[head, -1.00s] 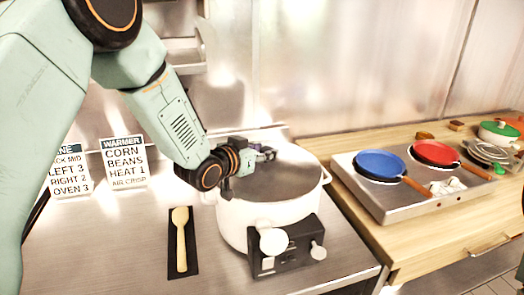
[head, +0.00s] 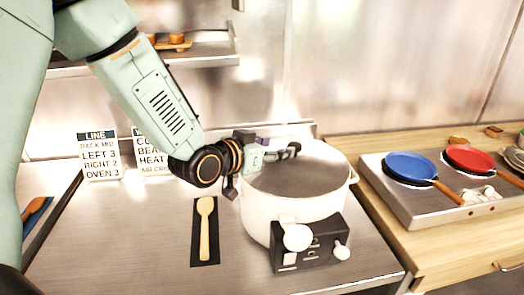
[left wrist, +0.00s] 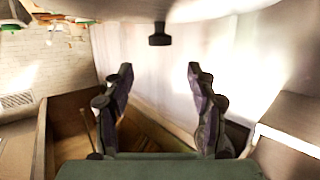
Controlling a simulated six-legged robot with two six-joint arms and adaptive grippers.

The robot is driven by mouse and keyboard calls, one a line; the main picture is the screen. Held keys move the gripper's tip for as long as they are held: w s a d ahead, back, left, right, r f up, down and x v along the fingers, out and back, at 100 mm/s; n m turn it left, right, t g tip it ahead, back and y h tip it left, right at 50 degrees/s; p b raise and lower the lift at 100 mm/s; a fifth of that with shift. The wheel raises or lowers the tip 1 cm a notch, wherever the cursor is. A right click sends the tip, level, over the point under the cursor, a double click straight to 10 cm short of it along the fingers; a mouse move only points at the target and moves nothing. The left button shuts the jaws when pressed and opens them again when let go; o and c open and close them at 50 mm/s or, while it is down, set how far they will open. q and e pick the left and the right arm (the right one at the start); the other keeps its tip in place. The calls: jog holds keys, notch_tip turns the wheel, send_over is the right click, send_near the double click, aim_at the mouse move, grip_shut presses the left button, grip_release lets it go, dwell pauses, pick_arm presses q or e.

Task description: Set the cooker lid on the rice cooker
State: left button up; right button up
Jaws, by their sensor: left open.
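The rice cooker (head: 285,216) is a white pot with side handles and a black control panel, standing on the steel counter in the head view. A grey-brown round surface shows inside its rim; I cannot tell whether this is the lid or the inside. No separate lid can be made out. My left gripper (head: 290,152) reaches in from the left above the cooker's back rim. In the left wrist view its jaws (left wrist: 160,105) are apart with nothing between them. A black knob-like piece (left wrist: 160,37) shows beyond them; I cannot tell what it belongs to. My right gripper is out of view.
A wooden spoon (head: 205,228) on a dark mat lies left of the cooker. Sign cards (head: 100,158) stand behind. A hob (head: 400,203) with a blue pan (head: 410,166) and a red pan (head: 468,158) is at the right. A shelf (head: 205,55) hangs above.

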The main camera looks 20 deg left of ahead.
pick_arm(q)
jog(key=v, duration=0.3)
jog(key=shift+s+a+r, duration=0.1)
jog(key=shift+s+a, duration=0.05)
jog(key=shift+s+r, duration=0.1)
jog(key=shift+s, duration=0.5)
